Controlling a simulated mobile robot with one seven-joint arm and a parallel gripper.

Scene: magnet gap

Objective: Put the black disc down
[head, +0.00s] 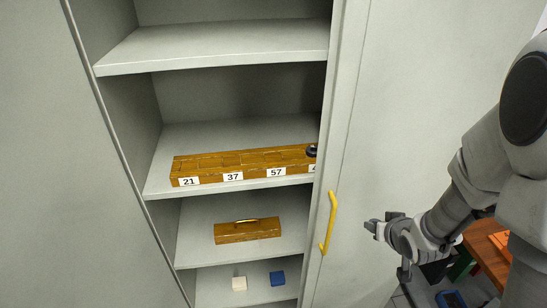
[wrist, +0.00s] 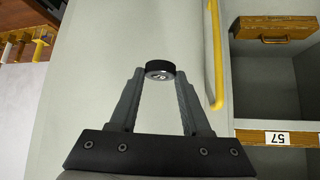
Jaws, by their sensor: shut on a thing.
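In the wrist view a small black disc (wrist: 160,66) with a silver face sits between the fingertips of my gripper (wrist: 160,75). The gripper is shut on it. In the head view my gripper (head: 371,227) is at the right, in front of the grey cabinet panel and right of the yellow handle. The disc cannot be made out there. Another dark round thing (head: 311,151) sits on the right end of the long wooden block, partly cut off by the panel edge.
The long wooden block (head: 222,161) with labels 21, 37 and 57 lies on a middle shelf (head: 158,187). Below are a wooden box (head: 248,231) with a handle, a white cube (head: 239,283) and a blue cube (head: 277,278). The yellow handle (head: 330,222) juts out beside the opening.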

